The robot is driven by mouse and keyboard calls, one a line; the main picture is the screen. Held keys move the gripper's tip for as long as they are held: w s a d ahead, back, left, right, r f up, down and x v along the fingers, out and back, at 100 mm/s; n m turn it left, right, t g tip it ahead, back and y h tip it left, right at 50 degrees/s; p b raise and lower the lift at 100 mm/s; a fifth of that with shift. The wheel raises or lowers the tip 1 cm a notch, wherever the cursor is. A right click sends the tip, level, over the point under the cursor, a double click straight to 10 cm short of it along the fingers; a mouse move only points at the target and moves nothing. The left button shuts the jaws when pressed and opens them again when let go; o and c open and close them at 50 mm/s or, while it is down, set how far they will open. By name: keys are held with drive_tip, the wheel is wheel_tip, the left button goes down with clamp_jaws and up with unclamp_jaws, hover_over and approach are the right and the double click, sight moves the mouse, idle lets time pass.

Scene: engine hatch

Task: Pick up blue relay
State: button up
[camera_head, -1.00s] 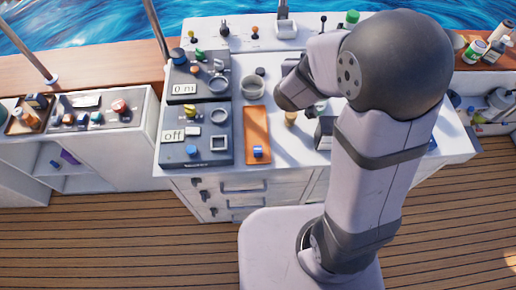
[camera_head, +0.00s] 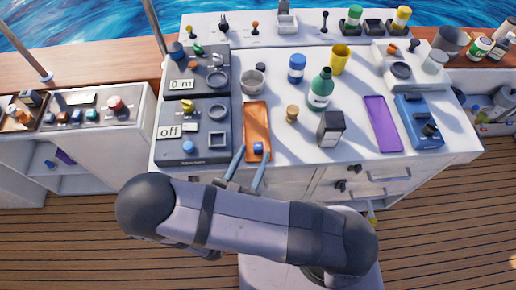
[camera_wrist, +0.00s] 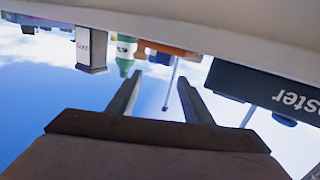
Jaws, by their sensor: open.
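The blue relay (camera_head: 258,147) is a small blue block at the front end of the orange tray (camera_head: 257,115) in the head view. My gripper (camera_head: 253,156) is open at the counter's front edge, its two fingers pointing towards the counter. In the head view the fingertips are close to the relay, one on its left and one by its right side; I cannot tell their height relative to it.
The dark panel (camera_head: 170,150) with knobs stands just left of the tray. On the right are a small brass piece (camera_head: 292,113), a black box (camera_head: 331,128), a green bottle (camera_head: 320,90), and a purple tray (camera_head: 383,122). Some white counter is clear between them.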

sight(256, 150)
drive_tip(key=shift+s+a+f+y, duration=0.25)
drive_tip(key=shift+s+f+y, duration=0.15)
drive_tip(key=shift+s+f, duration=0.55)
drive_tip(key=shift+b+x, duration=0.5)
drive_tip(key=shift+x, duration=3.3)
drive_tip(key=shift+a+r, duration=0.15)
drive_tip(key=c, duration=1)
